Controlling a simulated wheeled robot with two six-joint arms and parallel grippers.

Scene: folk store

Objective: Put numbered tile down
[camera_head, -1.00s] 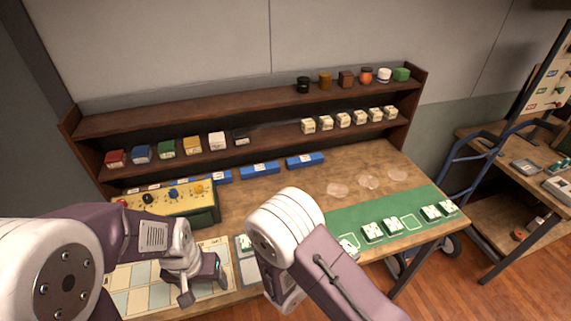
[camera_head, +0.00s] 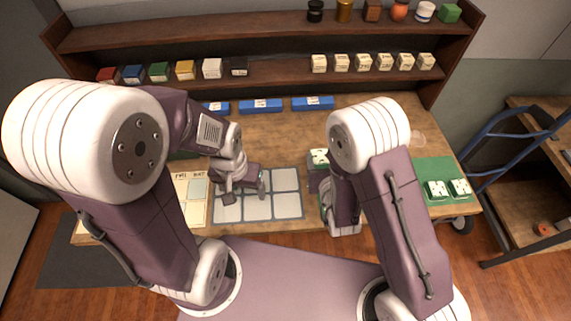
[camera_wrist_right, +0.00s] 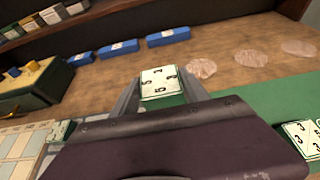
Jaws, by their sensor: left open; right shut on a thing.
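A numbered tile (camera_wrist_right: 160,78), white-faced with a green base, sits between the fingers of my right gripper (camera_wrist_right: 161,92) in the right wrist view. My right gripper is shut on it. In the head view the held tile (camera_head: 319,155) shows beside my right forearm, which hides most of that gripper. Its exact height above the table cannot be told. My left gripper (camera_head: 244,193) is open over the left part of a grey mat with pale squares (camera_head: 287,207). More tiles (camera_head: 460,187) lie on the green mat (camera_head: 433,167) at the right; my right arm covers part of it.
A wooden shelf (camera_head: 270,85) with coloured boxes, cream blocks and jars stands behind the table. Blue boxes (camera_head: 261,106) line the table's back. A pale chart (camera_head: 190,200) lies left of the grey mat. A blue hand truck (camera_head: 505,140) stands at the right. The table's middle is clear.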

